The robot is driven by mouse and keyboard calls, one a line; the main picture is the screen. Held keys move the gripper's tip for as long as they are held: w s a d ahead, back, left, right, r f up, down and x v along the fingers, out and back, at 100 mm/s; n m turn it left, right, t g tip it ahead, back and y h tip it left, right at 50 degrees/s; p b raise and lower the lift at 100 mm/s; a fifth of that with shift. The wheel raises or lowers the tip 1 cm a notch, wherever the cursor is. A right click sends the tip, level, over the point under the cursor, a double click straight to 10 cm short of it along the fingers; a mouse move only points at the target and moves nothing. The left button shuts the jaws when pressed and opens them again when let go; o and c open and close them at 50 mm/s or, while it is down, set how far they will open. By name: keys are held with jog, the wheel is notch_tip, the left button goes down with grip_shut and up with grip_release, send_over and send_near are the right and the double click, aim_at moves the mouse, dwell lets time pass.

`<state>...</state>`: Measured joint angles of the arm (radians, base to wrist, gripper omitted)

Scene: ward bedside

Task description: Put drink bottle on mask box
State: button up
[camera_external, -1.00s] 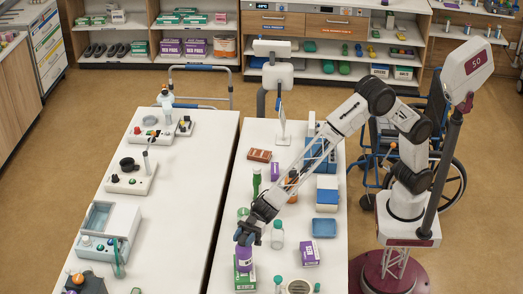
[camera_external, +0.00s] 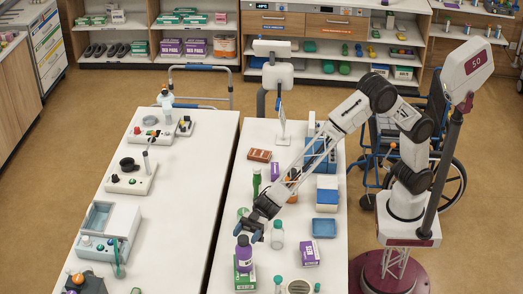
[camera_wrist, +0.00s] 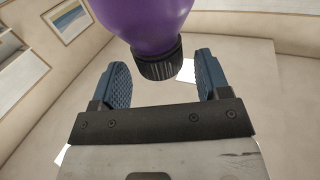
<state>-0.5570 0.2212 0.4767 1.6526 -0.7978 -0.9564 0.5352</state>
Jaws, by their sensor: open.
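The drink bottle (camera_external: 244,255) is purple with a dark cap. It stands upright on a green-and-white box (camera_external: 243,281), apparently the mask box, near the front of the right table. My gripper (camera_external: 249,232) is open and empty, just above and behind the bottle's cap. In the wrist view, the bottle (camera_wrist: 150,25) hangs into the top of the picture, its ribbed black cap toward my gripper (camera_wrist: 162,82). The cap appears clear of both blue fingers. The box is not visible in the wrist view.
A clear bottle with a green cap (camera_external: 277,236) stands close to the right of my gripper. A purple-and-white box (camera_external: 310,253) lies farther right. Several small items stand at the table's front edge. A gap separates this table from the left table (camera_external: 180,200).

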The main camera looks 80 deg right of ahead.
jog(key=v, duration=1)
dwell(0.8)
jog(key=s+d+r+m+t+h, duration=0.1)
jog(key=d+r+m+t+h, duration=0.3)
jog(key=d, duration=0.8)
jog(key=d+r+m+t+h, duration=0.15)
jog(key=d+r+h, duration=0.35)
jog(key=d, duration=0.7)
jog(key=s+d+m+g+h, duration=0.2)
jog(key=s+d+m+h, duration=0.35)
jog(key=s+d, duration=0.75)
jog(key=s+d+f+m+g+h, duration=0.1)
jog(key=s+d+g, duration=0.3)
jog(key=s, duration=1)
jog(key=s+d+f+m+g+h, duration=0.1)
jog(key=s+d+f+g, duration=0.1)
jog(key=s+d, duration=0.7)
jog(key=s+g, duration=0.1)
jog(key=s, duration=0.4)
jog(key=shift+m+g, duration=0.35)
jog(key=shift+m, duration=0.05)
